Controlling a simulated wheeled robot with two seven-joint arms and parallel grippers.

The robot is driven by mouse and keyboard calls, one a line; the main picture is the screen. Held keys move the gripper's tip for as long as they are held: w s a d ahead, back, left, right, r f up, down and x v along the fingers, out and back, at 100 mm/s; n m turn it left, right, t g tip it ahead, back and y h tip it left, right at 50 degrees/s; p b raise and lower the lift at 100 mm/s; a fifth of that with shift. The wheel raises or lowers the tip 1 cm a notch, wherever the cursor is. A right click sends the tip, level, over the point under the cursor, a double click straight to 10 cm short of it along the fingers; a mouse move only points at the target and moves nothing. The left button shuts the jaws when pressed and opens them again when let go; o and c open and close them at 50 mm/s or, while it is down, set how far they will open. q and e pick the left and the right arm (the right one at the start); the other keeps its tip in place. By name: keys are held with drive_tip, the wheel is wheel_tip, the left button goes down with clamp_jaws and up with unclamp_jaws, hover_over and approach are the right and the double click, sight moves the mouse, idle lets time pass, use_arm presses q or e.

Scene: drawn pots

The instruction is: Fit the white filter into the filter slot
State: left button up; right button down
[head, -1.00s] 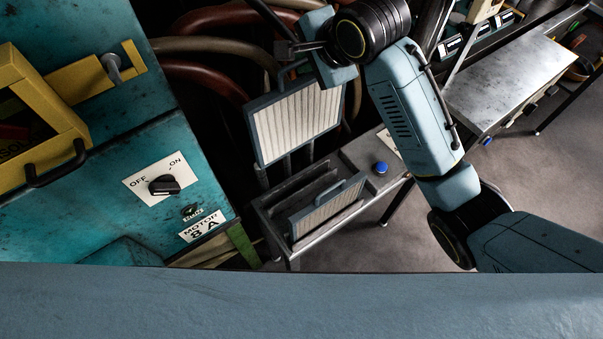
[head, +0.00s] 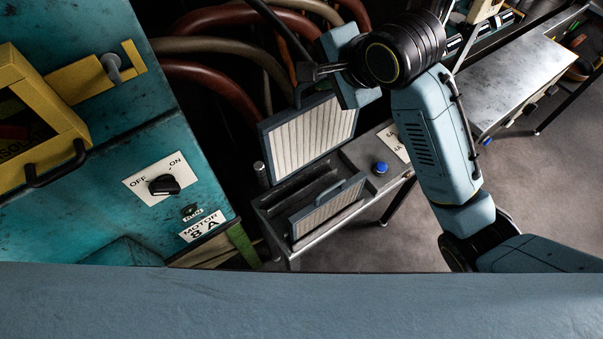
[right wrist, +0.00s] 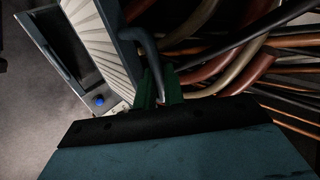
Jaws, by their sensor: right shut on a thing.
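The white filter (head: 312,136), a pleated panel in a blue-grey frame, hangs upright and slightly tilted in the head view. My right gripper (head: 306,92) is shut on the handle at its top edge; my wrist partly hides the fingers. In the right wrist view the pleats (right wrist: 97,28) and dark handle (right wrist: 146,48) show beside my green finger (right wrist: 160,92). The filter's lower edge is by the back of the metal bench, close to a dark open slot (head: 306,184); I cannot tell whether it touches. My left gripper is out of view.
A second, greyer filter (head: 326,208) stands in the bench's front slot. A blue button (head: 380,167) sits on the bench (head: 357,156) to the right. Hoses (head: 212,79) run behind. A teal motor cabinet (head: 110,185) with a switch fills the left side.

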drive_tip(key=s+d, duration=0.4)
drive_tip(key=s, duration=0.1)
drive_tip(key=shift+s, duration=0.3)
idle(0.7)
